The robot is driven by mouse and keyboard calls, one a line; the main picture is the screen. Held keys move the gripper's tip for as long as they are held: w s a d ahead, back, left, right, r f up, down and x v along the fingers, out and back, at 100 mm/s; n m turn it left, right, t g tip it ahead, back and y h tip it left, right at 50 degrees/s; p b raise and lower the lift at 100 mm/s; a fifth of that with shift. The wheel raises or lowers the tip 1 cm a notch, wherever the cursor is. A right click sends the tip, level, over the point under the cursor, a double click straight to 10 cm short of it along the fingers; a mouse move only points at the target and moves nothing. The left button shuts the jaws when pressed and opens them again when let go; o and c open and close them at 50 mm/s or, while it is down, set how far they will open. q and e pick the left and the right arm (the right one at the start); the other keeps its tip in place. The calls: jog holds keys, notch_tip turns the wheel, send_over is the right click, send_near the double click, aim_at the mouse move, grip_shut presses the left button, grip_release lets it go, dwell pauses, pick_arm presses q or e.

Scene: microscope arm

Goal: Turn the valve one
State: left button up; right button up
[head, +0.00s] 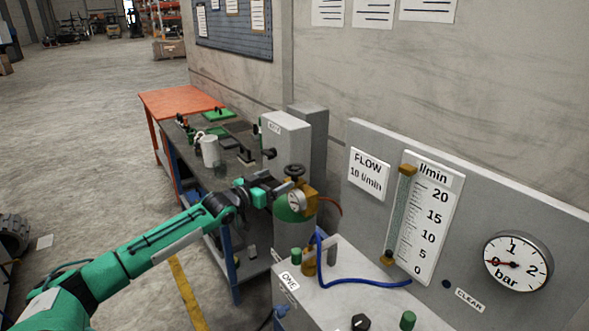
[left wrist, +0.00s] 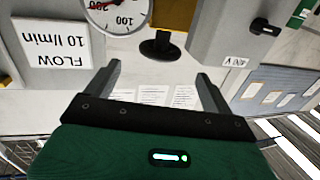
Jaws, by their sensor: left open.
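A label reading ONE (head: 289,282) is on the bench top at the lower middle, close to a brass fitting (head: 309,262) and a small green knob (head: 296,256). Behind it, a black handwheel (head: 293,170) sits on a yellow block with a round gauge (head: 296,203), above a green-shouldered cylinder. My left gripper (head: 272,189) is beside this block, left of the handwheel. In the left wrist view my gripper (left wrist: 160,73) has its fingers apart with nothing between them; the black handwheel (left wrist: 160,45) shows upside down ahead of them. My right gripper is not in view.
A grey panel holds a flow tube scale (head: 425,215) and a bar gauge (head: 517,262). A blue hose (head: 365,282) crosses the bench top near a black knob (head: 361,322) and another green knob (head: 408,320). A grey box (head: 286,135) stands behind my gripper. Open floor lies left.

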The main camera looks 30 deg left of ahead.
aim_at(294, 168)
pick_arm(q)
jog(key=w, duration=0.2)
jog(key=w+p, duration=0.1)
jog(key=w, duration=0.1)
jog(key=w+d, duration=0.1)
jog(key=w, duration=0.1)
jog(key=shift+r, duration=0.1)
jog(key=shift+w+d+p, duration=0.15)
jog(key=shift+w+p, duration=0.1)
jog(key=shift+w, duration=0.5)
jog(key=shift+w+d+p, duration=0.1)
jog(key=shift+w+p, duration=0.1)
jog(key=shift+w, duration=0.5)
jog(key=c, duration=1)
